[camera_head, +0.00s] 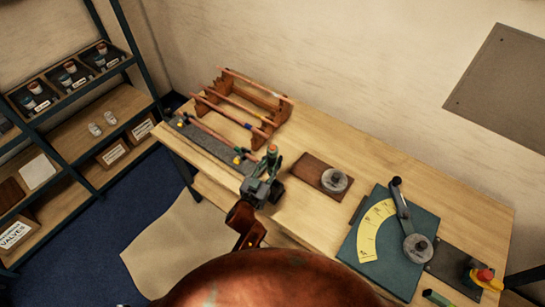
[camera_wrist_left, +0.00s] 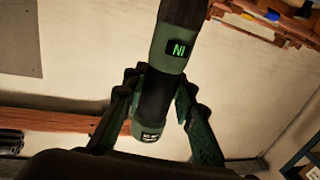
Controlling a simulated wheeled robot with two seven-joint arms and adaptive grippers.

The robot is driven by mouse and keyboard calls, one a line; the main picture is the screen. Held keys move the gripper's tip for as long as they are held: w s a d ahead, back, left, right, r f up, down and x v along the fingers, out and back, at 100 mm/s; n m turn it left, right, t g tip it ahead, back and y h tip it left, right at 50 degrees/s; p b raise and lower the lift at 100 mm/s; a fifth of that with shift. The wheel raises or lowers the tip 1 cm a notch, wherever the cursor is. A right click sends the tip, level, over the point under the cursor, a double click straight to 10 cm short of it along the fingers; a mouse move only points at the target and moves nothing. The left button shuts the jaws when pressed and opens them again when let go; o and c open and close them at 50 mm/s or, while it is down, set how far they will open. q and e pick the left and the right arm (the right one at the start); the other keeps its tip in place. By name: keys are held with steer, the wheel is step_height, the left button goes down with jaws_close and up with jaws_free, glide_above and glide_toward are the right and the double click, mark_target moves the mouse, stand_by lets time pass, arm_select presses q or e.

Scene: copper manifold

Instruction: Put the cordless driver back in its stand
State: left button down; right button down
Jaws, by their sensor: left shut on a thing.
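The cordless driver (camera_wrist_left: 182,40) is a green cylinder with a black band and a small lit display. My left gripper (camera_wrist_left: 160,95) is shut around its dark middle part in the left wrist view. In the head view the driver (camera_head: 272,155) rises above my left gripper (camera_head: 266,182), over the bench's front edge. A brown board (camera_head: 311,169) with a round grey metal piece (camera_head: 335,180) lies just right of the gripper. I cannot tell whether this is the stand. My right gripper is not in view.
A wooden rack (camera_head: 277,131) with copper tubes stands at the back left, behind a grey strip (camera_head: 205,141). A green plate (camera_head: 397,262) with a yellow scale and lever is at right, beside a red knob (camera_head: 486,276). Bare bench lies behind the brown board.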

mark_target(270, 175)
arm_select(q)
steer(key=shift+f+b, duration=1.3)
steer(key=shift+b, duration=0.05)
step_height(270, 175, down, 3)
steer(key=b, duration=0.3)
step_height(270, 175, down, 2)
steer(key=shift+f+b, duration=0.1)
steer(key=shift+b, duration=0.65)
steer(key=shift+f+b, duration=1.55)
steer(key=shift+f, duration=0.6)
